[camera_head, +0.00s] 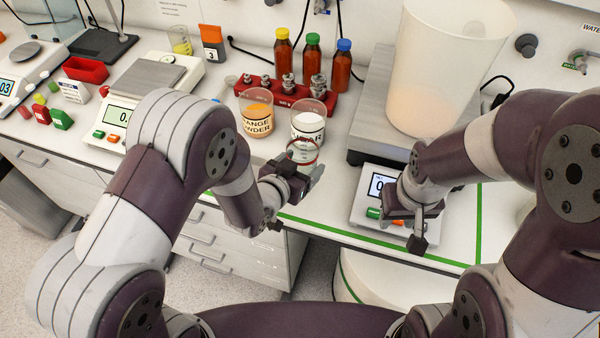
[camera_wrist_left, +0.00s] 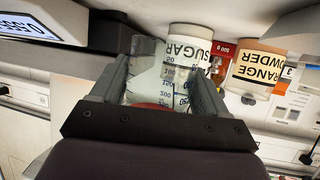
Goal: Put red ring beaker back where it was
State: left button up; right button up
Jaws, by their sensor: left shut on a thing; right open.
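The red ring beaker (camera_head: 303,152) is clear, with a red band and printed volume marks. My left gripper (camera_head: 302,174) is shut on it near the bench's front edge, just in front of the sugar jar (camera_head: 308,122). In the left wrist view the beaker (camera_wrist_left: 152,72) sits between the two fingers, partly hidden by them, with the sugar jar (camera_wrist_left: 192,46) behind it. I cannot tell whether the beaker touches the bench. My right gripper (camera_head: 408,222) is open and empty, over the front of the right scale (camera_head: 360,208).
The orange powder jar (camera_head: 257,113) stands left of the sugar jar. A large translucent container (camera_head: 445,75) stands on the right scale. Another scale (camera_head: 152,80) is at left. Green tape (camera_head: 350,238) lines the front edge.

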pick_arm(q)
jog(key=shift+a+f, duration=0.15)
jog(key=shift+f, duration=1.95)
jog(key=shift+f, duration=0.1)
jog(key=o, duration=1.2)
jog(key=shift+r, duration=0.2)
jog(key=v, duration=1.2)
jog(key=a+g+y, duration=0.1)
jog(key=w+a+n+y, duration=0.1)
jog(key=a, duration=0.1)
jog(key=w+a+g+y, duration=0.1)
jog(key=a, duration=0.1)
jog(key=shift+w+f+n+g+b, duration=0.2)
jog(key=shift+f+n+g+b, duration=0.1)
jog(key=shift+f+n, duration=0.1)
jog(key=s+a+r+n+g+y, duration=0.1)
jog(key=s+a+g, duration=0.1)
jog(key=s+a+r+n+g+y, duration=0.1)
jog(key=s+a+g, duration=0.2)
jog(key=s+a+r+n+g+y, duration=0.1)
jog(key=s+a+r+n+g, duration=0.1)
jog(key=s, duration=0.1)
jog(key=shift+s+a+r+g+y, duration=0.1)
jog(key=shift+s+a+g+y, duration=0.1)
jog(key=shift+a+g+y, duration=0.15)
